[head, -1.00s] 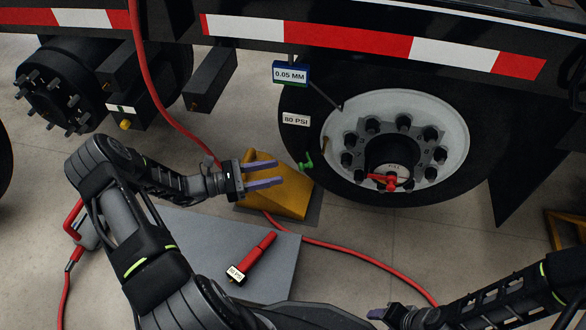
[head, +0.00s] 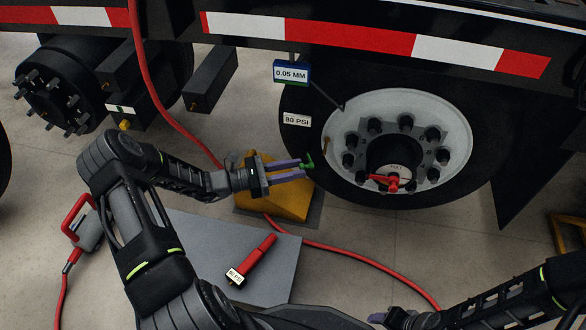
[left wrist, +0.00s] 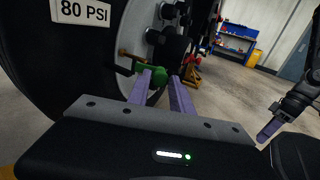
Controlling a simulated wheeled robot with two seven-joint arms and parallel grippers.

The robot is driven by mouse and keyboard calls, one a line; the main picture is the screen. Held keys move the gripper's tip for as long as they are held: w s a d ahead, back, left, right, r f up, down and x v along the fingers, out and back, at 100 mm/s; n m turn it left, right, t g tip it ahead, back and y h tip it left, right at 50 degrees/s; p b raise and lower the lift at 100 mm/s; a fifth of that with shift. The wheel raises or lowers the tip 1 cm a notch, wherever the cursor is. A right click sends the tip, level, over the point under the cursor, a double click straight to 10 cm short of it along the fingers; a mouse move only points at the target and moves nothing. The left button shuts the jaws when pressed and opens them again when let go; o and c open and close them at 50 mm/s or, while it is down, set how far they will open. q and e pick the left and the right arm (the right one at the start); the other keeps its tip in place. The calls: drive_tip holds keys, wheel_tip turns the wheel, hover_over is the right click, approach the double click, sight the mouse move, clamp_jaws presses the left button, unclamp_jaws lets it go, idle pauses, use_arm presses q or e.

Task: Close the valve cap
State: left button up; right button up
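The small green valve cap (head: 308,163) is at the left side of the wheel's tyre. It also shows in the left wrist view (left wrist: 154,76), just beyond the tip of one finger. A thin brass valve stem (head: 326,143) stands out near the wheel rim, up and right of the cap in the head view. My left gripper (head: 303,167) is open, with its purple fingers apart and their tips at the cap. Whether a finger touches the cap I cannot tell. My right gripper (head: 378,317) is low at the bottom edge, mostly cut off.
The large wheel's tyre (head: 313,84) stands to the right, with a red lever (head: 392,182) at its hub. A yellow wedge chock (head: 285,204) is below my left gripper. A grey slab (head: 195,228) bears a red gauge (head: 253,259). A red hose (head: 340,252) crosses the floor.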

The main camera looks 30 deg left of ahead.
use_arm(q)
clamp_jaws()
